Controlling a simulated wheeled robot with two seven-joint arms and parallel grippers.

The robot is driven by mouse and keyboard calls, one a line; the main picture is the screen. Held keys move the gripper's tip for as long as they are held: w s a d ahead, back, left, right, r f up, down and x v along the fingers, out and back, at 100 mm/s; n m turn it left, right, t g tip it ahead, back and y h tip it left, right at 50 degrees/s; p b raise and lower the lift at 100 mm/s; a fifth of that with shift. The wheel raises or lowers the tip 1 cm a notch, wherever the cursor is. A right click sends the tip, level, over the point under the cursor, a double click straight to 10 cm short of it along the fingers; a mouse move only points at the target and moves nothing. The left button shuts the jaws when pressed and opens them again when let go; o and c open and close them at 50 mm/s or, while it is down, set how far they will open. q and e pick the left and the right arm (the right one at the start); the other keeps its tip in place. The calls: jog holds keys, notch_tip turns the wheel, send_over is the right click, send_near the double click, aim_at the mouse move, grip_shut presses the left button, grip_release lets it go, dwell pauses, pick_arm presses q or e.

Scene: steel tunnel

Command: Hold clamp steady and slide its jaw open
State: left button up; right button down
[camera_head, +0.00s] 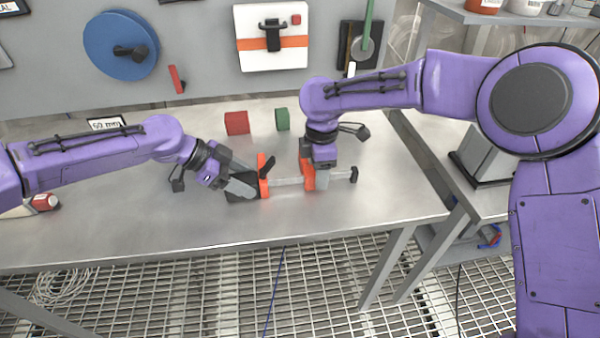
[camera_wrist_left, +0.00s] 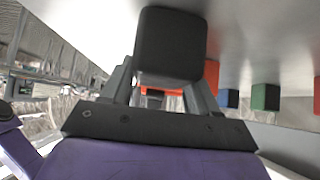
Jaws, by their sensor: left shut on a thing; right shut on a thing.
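The clamp lies on the steel table, with a grey bar (camera_head: 285,181), an orange jaw (camera_head: 263,178) on the left and a second orange jaw (camera_head: 308,180) on the right. A gap of bare bar separates the jaws. My left gripper (camera_head: 241,187) is shut on the clamp's black end block. In the left wrist view that block (camera_wrist_left: 170,45) sits between the fingers, with orange behind it. My right gripper (camera_head: 318,176) points down and is shut on the right orange jaw; its fingertips are partly hidden. A black end piece (camera_head: 353,174) shows at the bar's right end.
A red block (camera_head: 237,122) and a green block (camera_head: 282,119) stand behind the clamp. A grey panel with a blue disc (camera_head: 121,45) and a white board (camera_head: 272,60) rises at the back. The table's front (camera_head: 150,240) is clear.

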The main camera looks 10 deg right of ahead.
jog(key=shift+d, duration=1.1)
pick_arm(q)
jog(key=shift+a, duration=0.1)
pick_arm(e)
jog(key=shift+a, duration=0.1)
jog(key=c, duration=0.5)
grip_release()
notch_tip(320, 180, up, 12)
jog(key=shift+r, duration=0.1)
